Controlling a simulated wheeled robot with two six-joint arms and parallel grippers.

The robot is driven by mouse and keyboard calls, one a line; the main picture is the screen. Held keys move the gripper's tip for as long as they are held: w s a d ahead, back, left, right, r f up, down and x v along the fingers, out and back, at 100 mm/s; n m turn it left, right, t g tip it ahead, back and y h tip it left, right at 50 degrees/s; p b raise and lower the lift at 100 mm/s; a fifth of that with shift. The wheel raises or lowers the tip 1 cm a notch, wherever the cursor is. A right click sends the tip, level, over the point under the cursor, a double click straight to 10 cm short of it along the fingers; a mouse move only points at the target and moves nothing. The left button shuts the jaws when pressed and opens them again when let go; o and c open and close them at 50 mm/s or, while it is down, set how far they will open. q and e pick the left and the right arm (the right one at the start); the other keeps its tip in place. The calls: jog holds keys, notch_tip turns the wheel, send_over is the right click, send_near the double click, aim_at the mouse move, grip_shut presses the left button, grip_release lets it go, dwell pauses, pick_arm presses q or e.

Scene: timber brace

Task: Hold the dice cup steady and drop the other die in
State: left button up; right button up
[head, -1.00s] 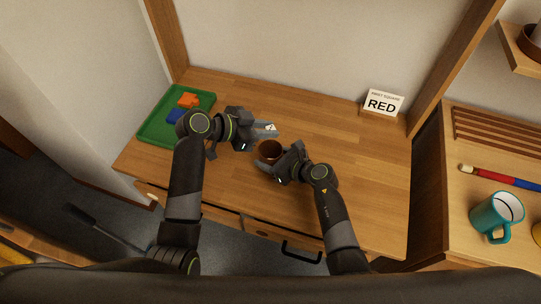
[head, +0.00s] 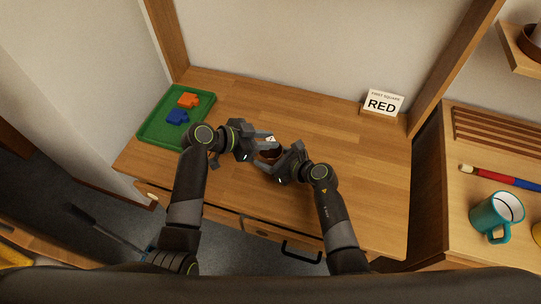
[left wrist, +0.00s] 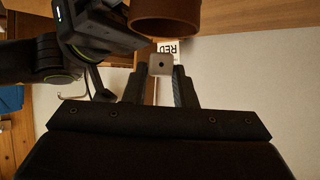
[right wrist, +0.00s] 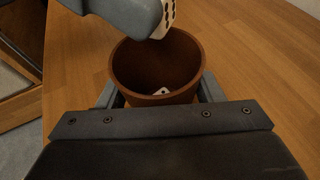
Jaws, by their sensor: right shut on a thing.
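The brown dice cup (right wrist: 155,65) stands upright on the desk between the fingers of my right gripper (head: 276,160), which is shut on it. One white die (right wrist: 162,91) lies inside at the bottom. My left gripper (head: 267,142) is shut on the other white die (head: 270,139), held above the cup's far rim. That die shows between the fingertips in the left wrist view (left wrist: 161,64), and at the cup's rim in the right wrist view (right wrist: 168,18). In the head view the grippers partly hide the cup (head: 270,154).
A green tray (head: 152,130) with an orange piece (head: 188,100) and a blue piece (head: 177,117) lies at the desk's left. A RED sign (head: 382,103) stands at the back right. A teal mug (head: 488,222) is on the right-hand side surface.

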pick_arm(q)
jog(key=o, duration=0.4)
jog(key=v, duration=1.2)
pick_arm(e)
jog(key=o, duration=1.1)
jog(key=v, duration=1.2)
pick_arm(q)
jog(key=shift+a, duration=0.1)
pick_arm(e)
jog(key=shift+w, duration=0.1)
